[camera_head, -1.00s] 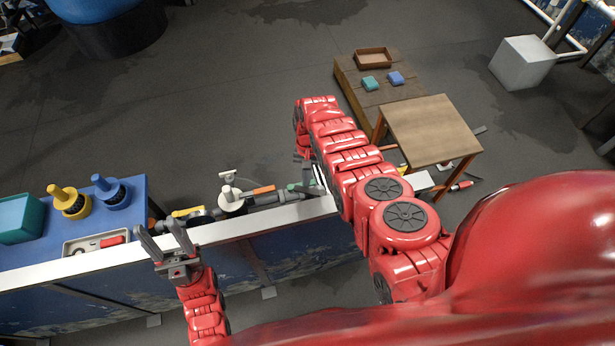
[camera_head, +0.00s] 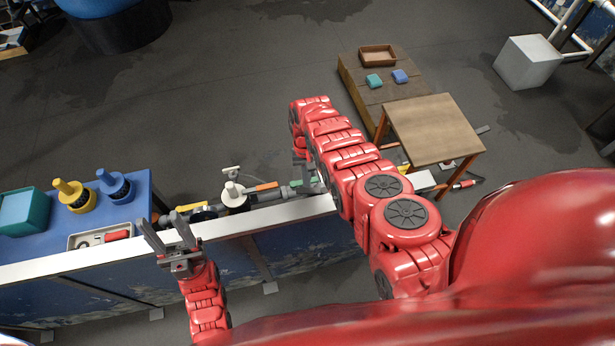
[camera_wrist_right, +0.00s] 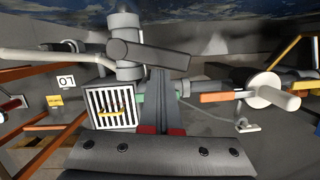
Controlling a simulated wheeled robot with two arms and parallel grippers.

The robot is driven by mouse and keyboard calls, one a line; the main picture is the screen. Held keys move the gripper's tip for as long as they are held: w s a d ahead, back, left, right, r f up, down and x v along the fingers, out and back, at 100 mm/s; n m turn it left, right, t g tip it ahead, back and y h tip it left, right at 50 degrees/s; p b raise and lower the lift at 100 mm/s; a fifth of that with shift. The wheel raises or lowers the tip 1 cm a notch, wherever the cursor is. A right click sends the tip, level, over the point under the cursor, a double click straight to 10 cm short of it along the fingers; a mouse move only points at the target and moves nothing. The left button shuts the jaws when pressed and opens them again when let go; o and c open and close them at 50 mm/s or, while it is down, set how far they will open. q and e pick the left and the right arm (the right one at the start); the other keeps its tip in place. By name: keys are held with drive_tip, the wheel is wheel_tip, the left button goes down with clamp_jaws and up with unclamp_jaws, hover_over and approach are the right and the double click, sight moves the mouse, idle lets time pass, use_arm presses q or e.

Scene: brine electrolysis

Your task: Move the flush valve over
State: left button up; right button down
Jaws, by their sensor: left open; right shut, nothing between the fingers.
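A pipe run with coloured valve handles lies along the bench; I cannot tell for sure which is the flush valve. In the head view it has an orange handle (camera_head: 262,187), a green handle (camera_head: 305,183) and a yellow handle (camera_head: 186,209). The right wrist view shows the orange handle (camera_wrist_right: 215,97) right of my right gripper (camera_wrist_right: 160,72), and green parts (camera_wrist_right: 140,98) behind its fingers. That gripper is shut and empty, its tips by a dark grey bar (camera_wrist_right: 140,54) on an upright grey cylinder (camera_wrist_right: 125,30). My left gripper (camera_head: 167,231) is open and empty at the bench's front edge.
A white round part (camera_head: 233,194) stands on the pipe. A blue bench section at left carries a teal box (camera_head: 22,211), yellow (camera_head: 73,196) and blue (camera_head: 115,186) knobbed fittings and a tray (camera_head: 88,238). A wooden table (camera_head: 432,128) stands beyond my right arm.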

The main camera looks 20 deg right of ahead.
drive_tip(key=shift+s+a+n+p, duration=0.3)
drive_tip(key=shift+s+a+p, duration=0.05)
drive_tip(key=shift+s+p, duration=0.15)
idle(0.7)
